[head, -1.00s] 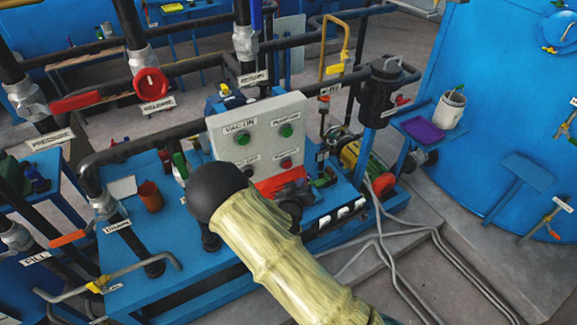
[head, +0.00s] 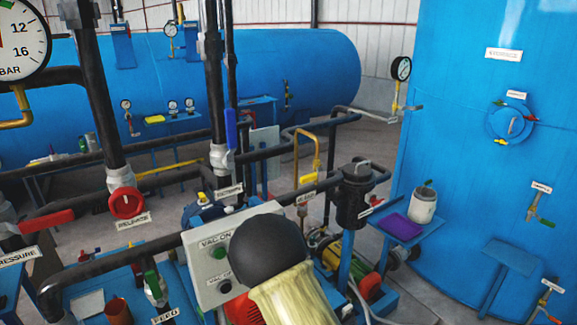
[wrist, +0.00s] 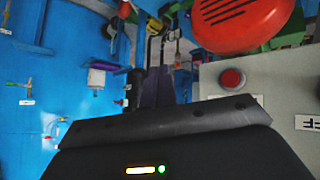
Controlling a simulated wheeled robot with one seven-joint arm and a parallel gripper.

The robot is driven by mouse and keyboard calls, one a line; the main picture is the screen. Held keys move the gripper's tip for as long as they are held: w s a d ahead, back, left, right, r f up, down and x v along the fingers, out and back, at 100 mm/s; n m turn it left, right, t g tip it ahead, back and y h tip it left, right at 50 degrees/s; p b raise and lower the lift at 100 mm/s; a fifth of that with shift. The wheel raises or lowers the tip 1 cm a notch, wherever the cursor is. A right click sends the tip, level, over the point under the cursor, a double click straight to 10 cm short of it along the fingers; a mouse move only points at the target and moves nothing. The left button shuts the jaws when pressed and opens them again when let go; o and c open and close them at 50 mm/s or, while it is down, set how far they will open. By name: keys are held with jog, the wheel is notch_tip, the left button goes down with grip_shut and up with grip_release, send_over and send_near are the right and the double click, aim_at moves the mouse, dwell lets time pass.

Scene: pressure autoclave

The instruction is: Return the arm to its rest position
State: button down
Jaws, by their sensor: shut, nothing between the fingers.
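My arm shows in the head view as a black rounded joint and a beige sleeve, low in the middle, in front of the control panel (head: 215,250). My gripper is hidden in the head view. In the wrist view my gripper (wrist: 158,86) shows as a dark body across the bottom with narrow dark fingers close together, shut and empty. A red slotted housing (wrist: 240,22) is close above and to the right of the fingers. The panel's pale face and red button (wrist: 232,78) are to their right.
Black pipes with a red handwheel (head: 126,203) and a blue lever (head: 231,128) stand left of my arm. A black filter housing (head: 354,196) and a shelf with a purple tray (head: 400,226) stand right. A large blue tank (head: 470,130) fills the right side.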

jog(key=s+d+r+g, duration=0.2)
jog(key=s+d+r, duration=0.1)
jog(key=s, duration=0.4)
jog(key=s+d+r+g+y, duration=0.1)
jog(key=s+d+r+g, duration=0.1)
jog(key=s+d+r, duration=0.2)
jog(key=s+d+r+g+y, duration=0.1)
jog(key=s+d+r+g, duration=0.1)
jog(key=s+r, duration=0.4)
jog(key=s+d, duration=0.1)
jog(key=s, duration=0.3)
jog(key=shift+s+d+r+m+g, duration=0.25)
jog(key=shift+d+m+g, duration=0.05)
jog(key=shift+d, duration=0.05)
jog(key=shift+w, duration=0.1)
